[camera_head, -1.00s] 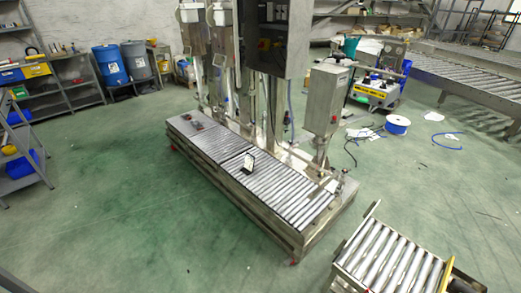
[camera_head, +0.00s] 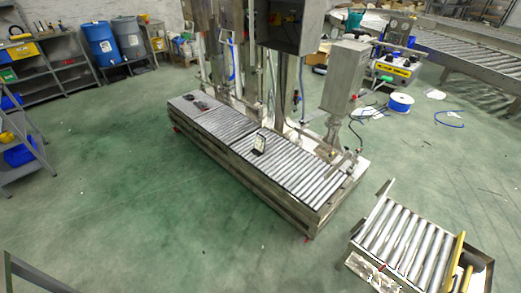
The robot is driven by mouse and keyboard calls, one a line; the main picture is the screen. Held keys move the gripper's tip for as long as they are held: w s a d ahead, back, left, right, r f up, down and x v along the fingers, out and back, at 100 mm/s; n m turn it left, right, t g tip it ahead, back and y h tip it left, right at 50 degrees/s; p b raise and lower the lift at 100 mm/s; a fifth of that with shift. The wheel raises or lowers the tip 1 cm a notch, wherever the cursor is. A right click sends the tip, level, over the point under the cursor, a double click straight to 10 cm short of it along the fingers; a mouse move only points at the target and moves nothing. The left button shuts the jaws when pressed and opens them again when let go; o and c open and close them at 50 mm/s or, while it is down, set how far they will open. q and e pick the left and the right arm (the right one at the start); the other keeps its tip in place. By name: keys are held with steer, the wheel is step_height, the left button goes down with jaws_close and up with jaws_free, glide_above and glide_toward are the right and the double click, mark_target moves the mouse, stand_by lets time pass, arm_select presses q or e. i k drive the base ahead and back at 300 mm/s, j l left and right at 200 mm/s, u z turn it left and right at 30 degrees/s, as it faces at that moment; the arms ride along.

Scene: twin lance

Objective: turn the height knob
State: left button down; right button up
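The twin-lance machine stands in the middle of the head view, with a long low roller conveyor (camera_head: 298,179) at its foot. Steel columns and a dark open cabinet (camera_head: 292,28) rise behind the rollers. A steel box (camera_head: 344,78) stands on a post at the machine's right end. I cannot make out which part is the height knob; it is too small or hidden. A small dark object with a pale face (camera_head: 260,144) sits upright on the rollers. Neither of my grippers is in view.
A short roller section (camera_head: 398,238) stands at the lower right, with a floor gap before the machine. A blue cable reel (camera_head: 400,102) lies at the right. Green floor (camera_head: 150,200) at the front left is clear.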

mark_target(357, 31)
steer(key=i+j+z, duration=0.15)
steer(key=i+j, duration=0.15)
steer(key=i, duration=0.25)
steer(key=i+j+z, duration=0.15)
steer(key=i+j, duration=0.25)
steer(key=i+j+z, duration=0.15)
steer(key=i+j, duration=0.3)
steer(key=i+j+z, duration=0.15)
steer(key=i+j, duration=0.35)
steer(key=i+j+z, duration=0.15)
steer(key=i+j, duration=0.35)
steer(key=i+j+z, duration=0.15)
steer(key=i+j, duration=0.25)
steer(key=j, duration=0.3)
